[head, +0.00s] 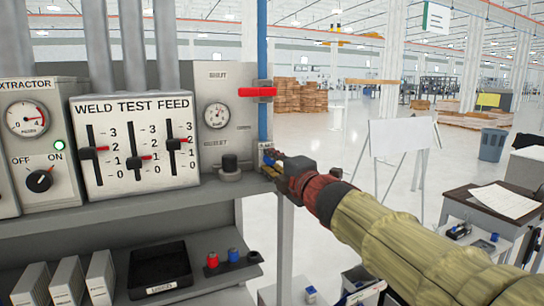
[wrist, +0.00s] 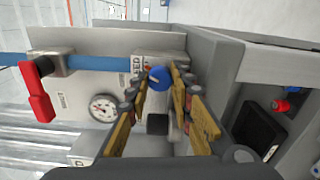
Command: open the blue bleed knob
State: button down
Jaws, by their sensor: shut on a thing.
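The blue bleed knob (wrist: 159,78) sits between my fingertips in the wrist view, with a short pale line on its face. A partly covered label beside it ends in "EED". My gripper (wrist: 164,80) is shut on the knob, one finger on each side. In the head view my gripper (head: 276,166) reaches in from the right to the panel's right edge, below the blue pipe. There the fingers hide most of the knob.
A red lever (head: 258,92) crosses the blue pipe (head: 262,50) above my gripper; it also shows in the wrist view (wrist: 38,92). A round gauge (head: 217,115) and a dark knob (head: 230,163) are to the left. A shelf below holds a black tray (head: 160,268).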

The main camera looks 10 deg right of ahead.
jog(key=shift+m+p, duration=1.1)
jog(key=shift+m, duration=1.1)
jog(key=shift+f, duration=0.1)
jog(key=c, duration=1.6)
grip_release()
jog(key=shift+o, duration=0.2)
jog(key=v, duration=0.8)
